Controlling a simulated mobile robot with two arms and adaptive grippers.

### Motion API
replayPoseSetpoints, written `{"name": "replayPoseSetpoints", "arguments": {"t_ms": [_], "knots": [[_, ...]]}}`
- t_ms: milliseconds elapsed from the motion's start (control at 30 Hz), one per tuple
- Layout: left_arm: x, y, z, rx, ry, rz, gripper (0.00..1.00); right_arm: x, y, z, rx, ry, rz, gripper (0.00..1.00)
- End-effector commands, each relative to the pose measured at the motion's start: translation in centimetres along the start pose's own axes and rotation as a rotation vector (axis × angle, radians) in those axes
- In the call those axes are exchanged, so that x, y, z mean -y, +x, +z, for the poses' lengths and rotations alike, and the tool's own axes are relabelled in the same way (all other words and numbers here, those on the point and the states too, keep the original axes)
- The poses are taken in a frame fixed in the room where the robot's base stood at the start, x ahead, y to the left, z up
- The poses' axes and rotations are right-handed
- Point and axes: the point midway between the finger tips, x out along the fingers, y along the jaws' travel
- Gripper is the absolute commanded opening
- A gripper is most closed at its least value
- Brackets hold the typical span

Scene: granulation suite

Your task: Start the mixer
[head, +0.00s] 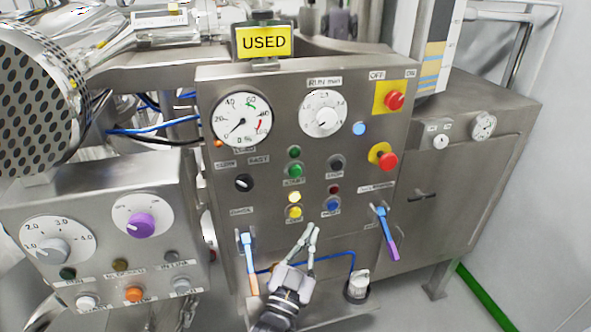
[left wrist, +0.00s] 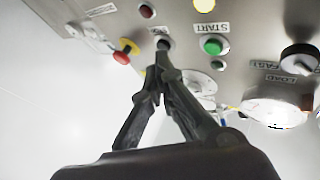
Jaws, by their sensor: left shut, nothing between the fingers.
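The steel mixer panel (head: 265,115) fills the middle of the head view. Its green START button (head: 294,170) sits under a smaller green lamp (head: 294,152). The START button also shows in the left wrist view (left wrist: 212,46), right of the fingertips. My left gripper (head: 313,234) is shut and empty, in front of the lower panel, below the START and STOP row in the head view. I cannot tell its gap to the panel. My right gripper is out of view.
Levers (head: 249,262) (head: 387,232) stick out on both sides. A second control box (head: 105,250) stands at left.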

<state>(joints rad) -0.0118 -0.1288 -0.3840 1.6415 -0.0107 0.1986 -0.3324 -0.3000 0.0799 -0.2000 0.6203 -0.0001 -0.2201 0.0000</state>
Motion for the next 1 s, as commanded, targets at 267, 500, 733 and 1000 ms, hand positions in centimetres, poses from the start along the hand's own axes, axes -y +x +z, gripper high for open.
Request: {"name": "replayPoseSetpoints", "arguments": {"t_ms": [267,500,733,1000], "knots": [[1.3,1.6,-7.7,-0.165,0.018,-0.042,0.00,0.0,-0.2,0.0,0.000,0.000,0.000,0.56],[1.5,1.7,-8.7,-0.188,0.021,-0.049,0.00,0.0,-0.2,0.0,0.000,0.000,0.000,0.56],[1.5,1.7,-8.6,-0.187,0.021,-0.048,0.00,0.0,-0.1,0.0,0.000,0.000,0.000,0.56],[2.6,3.3,-7.7,-0.189,0.024,-0.048,0.00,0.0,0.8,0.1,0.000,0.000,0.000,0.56]]}}
